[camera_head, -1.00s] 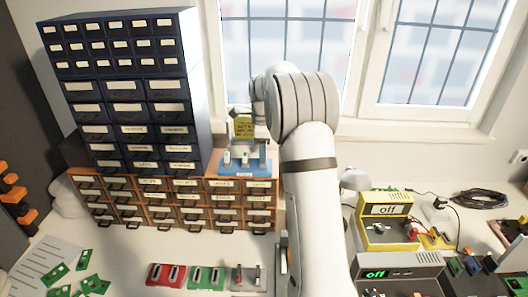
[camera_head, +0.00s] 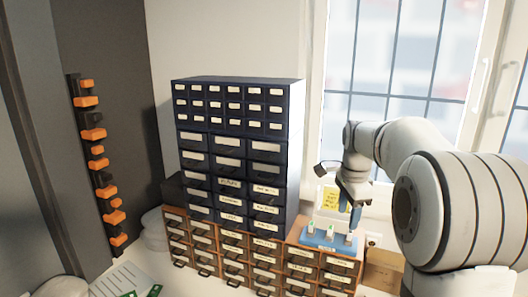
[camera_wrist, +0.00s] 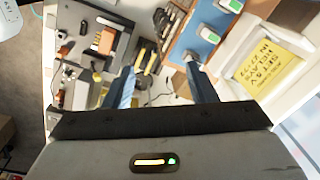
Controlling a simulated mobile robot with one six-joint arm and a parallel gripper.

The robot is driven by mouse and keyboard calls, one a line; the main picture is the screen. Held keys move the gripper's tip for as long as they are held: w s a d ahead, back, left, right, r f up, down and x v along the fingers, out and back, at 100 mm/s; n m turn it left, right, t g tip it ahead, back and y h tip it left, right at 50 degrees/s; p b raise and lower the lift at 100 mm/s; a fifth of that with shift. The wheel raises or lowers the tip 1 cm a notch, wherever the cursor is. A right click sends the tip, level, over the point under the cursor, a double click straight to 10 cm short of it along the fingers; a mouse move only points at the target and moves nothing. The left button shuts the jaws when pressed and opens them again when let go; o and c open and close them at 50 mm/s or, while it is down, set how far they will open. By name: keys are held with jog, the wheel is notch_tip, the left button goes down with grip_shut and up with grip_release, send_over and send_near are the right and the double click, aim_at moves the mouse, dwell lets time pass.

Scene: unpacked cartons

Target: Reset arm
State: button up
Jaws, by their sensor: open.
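My gripper (camera_head: 355,215) hangs from my arm at the right of the head view, at the right end of a blue board (camera_head: 318,243) on the brown drawer unit. I cannot tell whether it touches the board. In the wrist view my gripper (camera_wrist: 162,82) shows two blue fingers spread wide apart, with nothing between them. The blue board (camera_wrist: 188,42), with small green and white parts on it, lies beyond the right finger. My arm (camera_head: 420,200) bends in from the right edge.
Dark blue drawers (camera_head: 237,150) stand on the brown drawer unit (camera_head: 235,250). A yellow note (camera_head: 331,199) is behind the board, and the window (camera_head: 400,60) is behind my arm. Orange-and-black holders (camera_head: 95,160) hang on the left wall. Bench equipment (camera_wrist: 95,45) shows in the wrist view.

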jog(key=s+a+f+n, duration=0.2)
jog(key=s+n, duration=0.3)
jog(key=s, duration=0.4)
jog(key=s+a+f+n+t, duration=0.1)
jog(key=s+a+f+n, duration=0.1)
jog(key=s+n, duration=0.4)
jog(key=s+a+f+n+t, duration=0.1)
jog(key=s+a+n, duration=0.2)
jog(key=s, duration=0.8)
jog(key=n, duration=0.2)
jog(key=shift+s+a+f+n, duration=0.3)
jog(key=shift+s+f, duration=0.1)
